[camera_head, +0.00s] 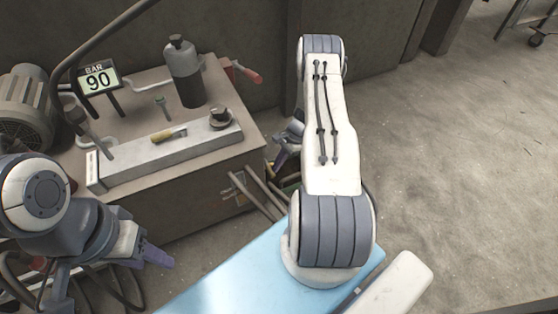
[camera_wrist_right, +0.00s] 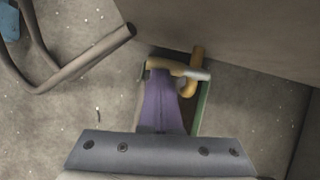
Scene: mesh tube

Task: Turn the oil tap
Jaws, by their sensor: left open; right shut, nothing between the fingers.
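A brass-yellow tap (camera_wrist_right: 197,55) with a pale grey end shows in the right wrist view, beside the brown cabinet wall. I take it to be the oil tap. My right gripper (camera_wrist_right: 161,76) is shut and empty, its purple fingers pointing at the tap. The fingertips overlap the tap's left part in the picture; I cannot tell whether they touch. In the head view my right gripper (camera_head: 279,160) is small and partly hidden by my right arm, beside the cabinet. My left gripper (camera_head: 155,256) is open and empty, low at the left, in front of the cabinet.
A green-edged container (camera_wrist_right: 204,108) lies below the tap. Bent metal pipes (camera_wrist_right: 85,68) stand nearby. Floor (camera_head: 460,170) at right is clear.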

